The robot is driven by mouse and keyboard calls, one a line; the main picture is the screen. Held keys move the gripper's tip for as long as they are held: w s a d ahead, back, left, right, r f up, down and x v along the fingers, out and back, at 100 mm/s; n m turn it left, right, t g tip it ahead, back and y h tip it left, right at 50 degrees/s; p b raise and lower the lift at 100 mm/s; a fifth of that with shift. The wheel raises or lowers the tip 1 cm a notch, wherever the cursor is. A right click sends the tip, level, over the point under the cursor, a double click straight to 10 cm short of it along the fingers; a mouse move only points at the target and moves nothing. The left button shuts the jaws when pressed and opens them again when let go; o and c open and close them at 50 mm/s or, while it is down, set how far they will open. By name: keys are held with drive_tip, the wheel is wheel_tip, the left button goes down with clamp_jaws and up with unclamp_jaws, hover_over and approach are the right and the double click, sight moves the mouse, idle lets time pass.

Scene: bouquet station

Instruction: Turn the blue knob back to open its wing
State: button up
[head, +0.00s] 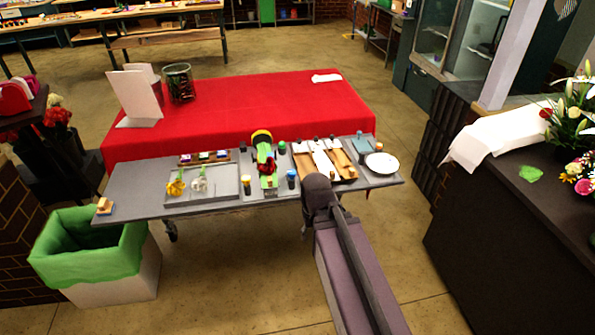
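A small dark knob with a blue top (291,177) stands upright near the front edge of the grey worktop, right of centre. My arm reaches in from the lower right and ends close to the right of the blue knob.
A grey tray (203,194) with small flowers lies left of the knobs. Wooden boards with white pieces (323,160) and a white plate (382,163) lie to the right. A red-covered table (235,108) stands behind. A green-lined bin (95,262) is at the front left.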

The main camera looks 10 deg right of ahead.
drive_tip(key=shift+s+r, duration=0.1)
drive_tip(key=o, duration=0.3)
drive_tip(key=shift+d, duration=0.15)
drive_tip(key=shift+w, duration=0.25)
wheel_tip(320, 180, up, 13)
drive_tip(key=n+p, duration=0.9)
drive_tip(key=p, duration=0.5)
hover_over(292, 171)
drive_tip(key=shift+r+b, duration=0.15)
drive_tip(key=shift+b, duration=0.15)
drive_tip(key=shift+f, duration=0.2)
wheel_tip(292, 171, down, 13)
drive_tip(key=b, duration=1.3)
drive_tip(key=shift+f+b, duration=0.2)
drive_tip(key=shift+b, duration=0.2)
drive_tip(key=shift+c, duration=0.2)
